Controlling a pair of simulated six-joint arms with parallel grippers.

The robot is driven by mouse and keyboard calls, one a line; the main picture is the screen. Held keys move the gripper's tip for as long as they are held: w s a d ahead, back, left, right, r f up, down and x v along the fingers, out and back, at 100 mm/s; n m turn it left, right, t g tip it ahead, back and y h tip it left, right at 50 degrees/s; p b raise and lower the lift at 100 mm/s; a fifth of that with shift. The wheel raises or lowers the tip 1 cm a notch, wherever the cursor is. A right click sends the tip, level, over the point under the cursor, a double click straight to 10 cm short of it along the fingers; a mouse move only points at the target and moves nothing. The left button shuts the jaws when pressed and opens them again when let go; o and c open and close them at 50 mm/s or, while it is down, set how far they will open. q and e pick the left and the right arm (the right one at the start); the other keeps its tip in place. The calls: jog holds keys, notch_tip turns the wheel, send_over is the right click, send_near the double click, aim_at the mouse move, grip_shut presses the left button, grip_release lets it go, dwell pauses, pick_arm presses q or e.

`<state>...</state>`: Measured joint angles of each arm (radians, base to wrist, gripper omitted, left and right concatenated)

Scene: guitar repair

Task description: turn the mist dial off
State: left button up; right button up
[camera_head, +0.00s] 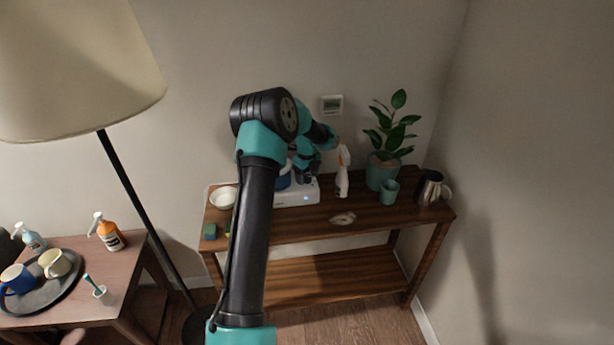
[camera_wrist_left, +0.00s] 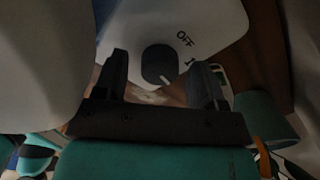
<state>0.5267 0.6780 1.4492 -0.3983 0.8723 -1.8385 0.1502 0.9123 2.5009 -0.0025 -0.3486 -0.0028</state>
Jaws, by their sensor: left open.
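The mist dial (camera_wrist_left: 158,64) is a dark round knob on a white device, with "OFF" and "1" printed beside it. A small light mark shows on the knob near its lower edge, apart from the "OFF" print. My left gripper (camera_wrist_left: 165,78) is open, with one finger on each side of the dial in the left wrist view; I cannot tell whether they touch it. In the head view the white device base (camera_head: 300,192) stands on the wooden table, and my left arm hides much of it and the dial. My right gripper is not in view.
On the wooden console table (camera_head: 300,225) stand a white bowl (camera_head: 223,197), a spray bottle (camera_head: 343,172), a potted plant (camera_head: 384,170), a teal cup (camera_head: 389,192) and a metal pitcher (camera_head: 431,188). A cloth (camera_head: 342,218) lies near the front. A floor lamp (camera_head: 130,180) stands left.

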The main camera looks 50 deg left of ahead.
aim_at(307, 177)
pick_arm(q)
jog(key=c, duration=0.9)
jog(key=shift+n, duration=2.4)
jog(key=o, duration=0.9)
notch_tip(307, 177, up, 17)
jog(key=shift+r, duration=0.2)
